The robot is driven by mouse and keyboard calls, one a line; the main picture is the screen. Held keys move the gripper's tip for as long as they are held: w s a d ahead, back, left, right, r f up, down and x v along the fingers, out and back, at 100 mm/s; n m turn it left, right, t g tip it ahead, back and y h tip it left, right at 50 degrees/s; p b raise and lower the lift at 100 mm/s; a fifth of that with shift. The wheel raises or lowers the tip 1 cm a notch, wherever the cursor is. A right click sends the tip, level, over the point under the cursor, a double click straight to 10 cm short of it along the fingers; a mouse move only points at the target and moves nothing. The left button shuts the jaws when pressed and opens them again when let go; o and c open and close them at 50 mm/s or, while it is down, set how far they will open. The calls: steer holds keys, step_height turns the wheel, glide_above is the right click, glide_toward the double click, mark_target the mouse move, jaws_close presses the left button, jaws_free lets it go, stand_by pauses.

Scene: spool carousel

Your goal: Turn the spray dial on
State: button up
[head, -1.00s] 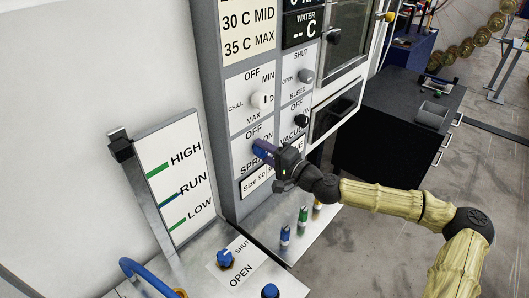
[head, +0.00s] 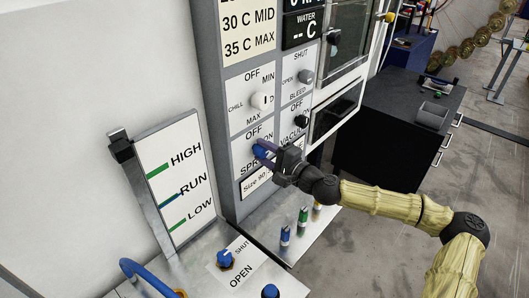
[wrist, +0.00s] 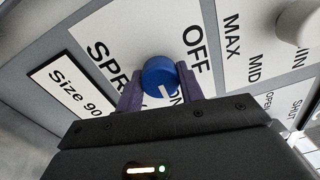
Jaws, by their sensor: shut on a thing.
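The blue spray dial (wrist: 159,72) sits on a white panel plate marked OFF, ON and SPRAY, with a white mark on its face turned toward the ON label. In the head view the dial (head: 258,150) is mostly covered by my gripper (head: 265,153). In the wrist view the purple fingers of my gripper (wrist: 161,84) lie on either side of the dial, shut on it. The SPRAY label is partly hidden by the fingers.
The white chill knob (head: 262,101) is just above, and the grey bleed knob (head: 305,76) and black vacuum knob (head: 301,121) are to the right. Several small coloured valves stand on the ledge (head: 292,248) below. A level board (head: 177,180) stands at left.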

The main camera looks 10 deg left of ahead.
steer(key=o, duration=1)
steer(key=b+v, duration=0.2)
steer(key=v, duration=1.5)
steer(key=shift+s+d, duration=0.15)
steer(key=shift+d, duration=0.05)
